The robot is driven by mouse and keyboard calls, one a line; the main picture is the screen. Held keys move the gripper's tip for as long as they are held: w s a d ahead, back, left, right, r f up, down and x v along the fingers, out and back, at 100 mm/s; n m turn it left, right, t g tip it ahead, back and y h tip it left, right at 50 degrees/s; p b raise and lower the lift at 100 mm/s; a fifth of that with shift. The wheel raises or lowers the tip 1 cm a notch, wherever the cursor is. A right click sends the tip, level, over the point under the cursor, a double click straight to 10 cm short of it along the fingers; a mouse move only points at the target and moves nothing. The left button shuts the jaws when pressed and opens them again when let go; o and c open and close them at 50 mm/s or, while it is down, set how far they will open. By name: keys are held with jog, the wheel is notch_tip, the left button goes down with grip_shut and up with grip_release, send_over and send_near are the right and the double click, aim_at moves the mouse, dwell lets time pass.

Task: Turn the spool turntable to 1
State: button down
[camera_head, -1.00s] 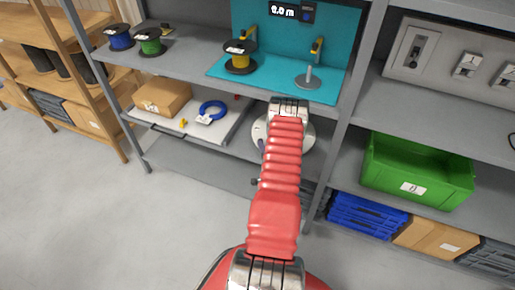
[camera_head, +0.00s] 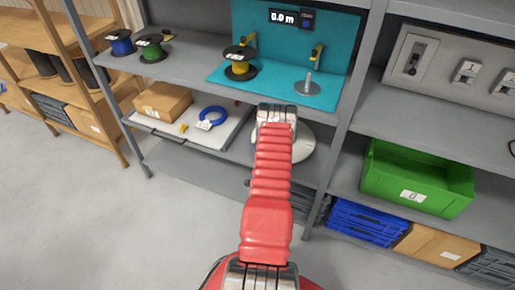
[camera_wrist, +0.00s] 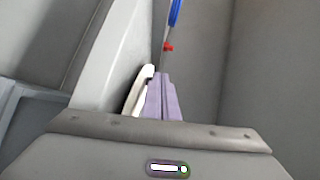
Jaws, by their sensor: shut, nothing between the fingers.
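A pale round disc (camera_head: 304,146), which looks like the spool turntable, sits on the lower shelf. My arm covers much of it, and no number on it can be read. My gripper (camera_wrist: 162,76) shows in the wrist view as two purple fingers, shut with nothing between them. In the head view its fingertips are hidden behind my wrist, in front of the disc's left side. In the wrist view a whitish curved edge (camera_wrist: 137,92) lies just left of the fingers. I cannot tell if they touch, or whether it belongs to the disc.
Blue and green spools stand left. A tray (camera_head: 190,134) with a carton and blue coil lies left of my arm. A shelf upright (camera_head: 345,120) stands right.

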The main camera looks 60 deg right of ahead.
jog(key=shift+s+a, duration=0.1)
jog(key=shift+s+a+r, duration=0.1)
jog(key=shift+s+a, duration=0.3)
jog(key=shift+s, duration=0.05)
jog(key=v, duration=0.2)
jog(key=shift+s+a, duration=0.1)
jog(key=shift+s, duration=0.15)
jog(key=a+r, duration=0.1)
jog(key=a, duration=0.8)
jog(key=shift+s+a, duration=0.4)
jog(key=shift+s, duration=0.05)
jog(key=shift+r, duration=0.1)
